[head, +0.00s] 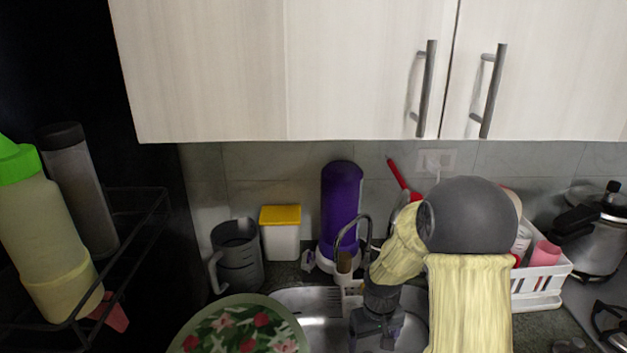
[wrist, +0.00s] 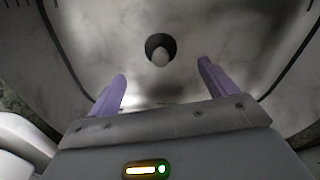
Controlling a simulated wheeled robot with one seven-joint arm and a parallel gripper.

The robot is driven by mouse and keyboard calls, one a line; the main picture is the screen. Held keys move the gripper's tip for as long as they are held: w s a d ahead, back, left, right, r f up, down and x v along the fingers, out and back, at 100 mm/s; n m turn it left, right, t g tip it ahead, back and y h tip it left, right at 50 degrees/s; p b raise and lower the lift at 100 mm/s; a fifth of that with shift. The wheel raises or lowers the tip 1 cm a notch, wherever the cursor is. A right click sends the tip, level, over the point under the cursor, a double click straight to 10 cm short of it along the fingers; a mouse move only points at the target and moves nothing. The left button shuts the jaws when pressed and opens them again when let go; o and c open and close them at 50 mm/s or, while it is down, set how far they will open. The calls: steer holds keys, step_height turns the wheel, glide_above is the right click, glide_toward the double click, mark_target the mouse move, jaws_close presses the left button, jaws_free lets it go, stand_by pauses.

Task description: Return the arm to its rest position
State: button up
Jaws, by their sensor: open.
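My gripper (head: 376,328) points down over the metal sink (head: 312,314) in the head view. My arm, with its pale yellow sleeves and grey joint, hangs in front of the counter on the right and hides part of the sink. In the wrist view my gripper (wrist: 161,72) has its two purple fingers spread apart with nothing between them. Beyond the fingers lies the sink basin (wrist: 215,45) with its round dark drain (wrist: 160,48).
White cabinets (head: 290,70) hang above the counter. A purple dispenser (head: 341,205), a yellow-lidded container (head: 281,233) and a grey jug (head: 237,255) stand behind the sink. A white rack (head: 540,285) and a pressure cooker (head: 595,240) are at right. A floral plate (head: 240,330) is in front.

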steer(key=s+r+m+t+p, duration=0.1)
steer(key=s+r+p, duration=0.2)
steer(key=s+r, duration=0.3)
steer(key=s+r+m+t+p, duration=0.1)
steer(key=s+r+p, duration=0.3)
steer(key=r, duration=0.7)
steer(key=s, duration=0.2)
steer(key=shift+s+r+m, duration=0.3)
steer(key=shift+s, duration=0.05)
steer(key=shift+c, duration=0.4)
